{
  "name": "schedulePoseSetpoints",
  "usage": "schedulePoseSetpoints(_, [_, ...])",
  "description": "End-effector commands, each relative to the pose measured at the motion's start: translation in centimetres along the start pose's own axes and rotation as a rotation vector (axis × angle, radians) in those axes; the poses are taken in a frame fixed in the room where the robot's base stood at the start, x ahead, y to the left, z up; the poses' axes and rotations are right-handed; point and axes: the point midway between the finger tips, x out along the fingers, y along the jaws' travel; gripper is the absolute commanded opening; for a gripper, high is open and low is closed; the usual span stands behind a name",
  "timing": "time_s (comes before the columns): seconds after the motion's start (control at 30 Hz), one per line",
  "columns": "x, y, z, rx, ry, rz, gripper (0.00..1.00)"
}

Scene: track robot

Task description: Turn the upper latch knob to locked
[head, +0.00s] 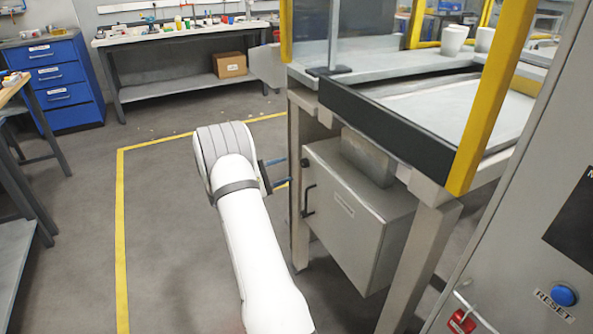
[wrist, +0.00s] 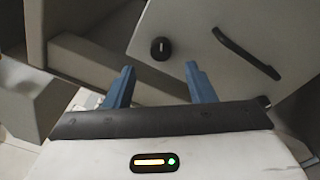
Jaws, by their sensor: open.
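The latch knob (head: 305,162) is a small round black knob near the upper corner of a grey cabinet door (head: 338,220). In the wrist view the knob (wrist: 161,48) shows a short pale mark; which lock position that means I cannot tell. My gripper (head: 284,172) is open, with its blue fingers pointing towards the door. In the wrist view the fingertips (wrist: 160,70) stand apart, with the knob just beyond and between them in the picture. The fingers appear empty and apart from the knob.
A black bar handle (head: 308,200) is on the same door, below the knob; it also shows in the wrist view (wrist: 245,53). A bench leg (head: 297,190) stands close beside the door. Open floor (head: 165,220) lies to the left of my arm.

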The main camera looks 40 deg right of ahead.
Motion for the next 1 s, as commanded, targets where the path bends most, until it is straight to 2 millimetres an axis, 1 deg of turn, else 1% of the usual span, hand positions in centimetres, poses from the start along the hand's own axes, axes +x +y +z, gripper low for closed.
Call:
schedulePoseSetpoints(0.03, [1.0,-0.1,0.1,0.001,-0.002,-0.002,0.5])
schedulePoseSetpoints(0.2, [3.8,-0.2,0.1,0.0,-0.002,-0.003,0.5])
schedulePoseSetpoints(0.3, [5.0,-0.1,0.1,0.0,-0.001,-0.004,0.5])
schedulePoseSetpoints(0.4, [5.8,-0.1,0.1,-0.001,-0.001,-0.003,0.5])
schedulePoseSetpoints(0.53, [6.2,-0.1,0.1,-0.001,0.0,-0.003,0.5])
schedulePoseSetpoints(0.73, [6.3,-0.1,0.1,-0.001,0.0,-0.004,0.5])
schedulePoseSetpoints(1.0, [6.3,-0.1,0.1,-0.001,-0.001,-0.004,0.28])
